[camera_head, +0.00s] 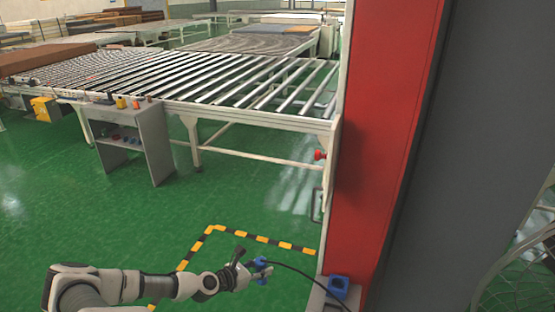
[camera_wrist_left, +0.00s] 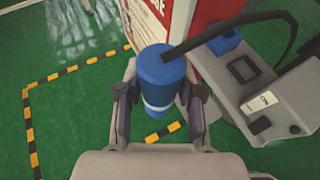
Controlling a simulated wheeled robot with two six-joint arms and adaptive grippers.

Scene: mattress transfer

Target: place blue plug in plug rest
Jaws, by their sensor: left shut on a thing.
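My left gripper (camera_head: 262,270) reaches in from the lower left and is shut on the blue plug (camera_head: 260,264). In the left wrist view the blue plug (camera_wrist_left: 163,75) stands between the fingers of my left gripper (camera_wrist_left: 160,108), with a pale ring low on its body. A black cable (camera_head: 300,273) runs from the plug to the right. A blue square socket-like piece, perhaps the plug rest (camera_head: 338,286), sits on a grey ledge at the foot of the red column; it also shows in the left wrist view (camera_wrist_left: 224,40). The plug is apart from it. My right gripper is not in view.
The red column (camera_head: 385,140) and a dark grey panel (camera_head: 470,150) fill the right side. The grey ledge (camera_wrist_left: 232,95) has a dark rectangular recess. A roller conveyor (camera_head: 200,80) and a small grey shelf (camera_head: 150,140) stand behind. Green floor with striped tape (camera_head: 262,238) is clear.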

